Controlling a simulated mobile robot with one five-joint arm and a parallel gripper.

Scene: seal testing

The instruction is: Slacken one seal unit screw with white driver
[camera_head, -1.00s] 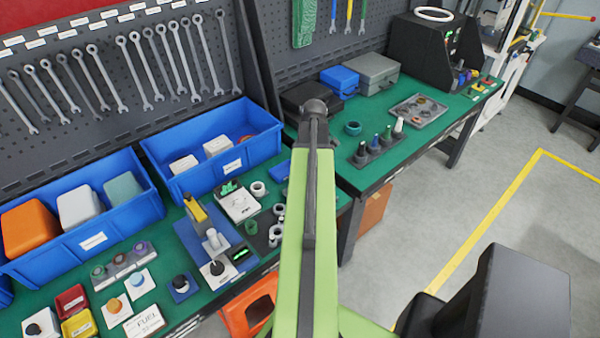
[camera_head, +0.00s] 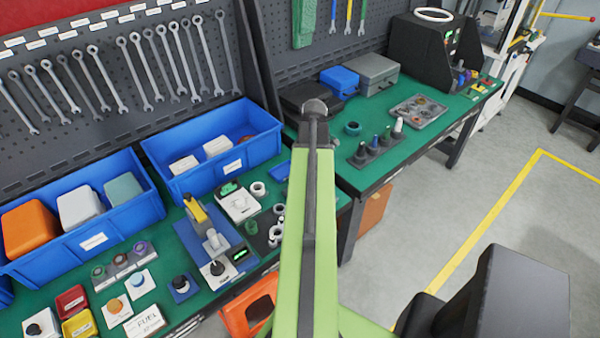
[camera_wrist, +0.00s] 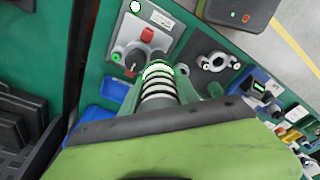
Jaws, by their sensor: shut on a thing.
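My gripper (camera_wrist: 165,78) shows in the wrist view with green fingers on both sides of a ribbed black-and-white cylindrical part (camera_wrist: 158,92), and is shut on it. The part has a pale round end; I cannot tell whether it is a driver. In the head view my arm hides the gripper. A dark rack (camera_head: 374,152) on the right bench holds several upright tools, one a white-topped tool (camera_head: 398,126) that looks like a driver. A grey tray (camera_head: 432,120) with several round parts lies behind it. I cannot tell which thing is the seal unit, and no screw is clear.
Below the gripper are a grey panel with a red button (camera_wrist: 148,34) and a grey ring-shaped fixture (camera_wrist: 213,62). Blue bins (camera_head: 240,160) and small parts crowd the left bench. A black machine (camera_head: 425,52) stands at the right bench's far end. Floor at right is open.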

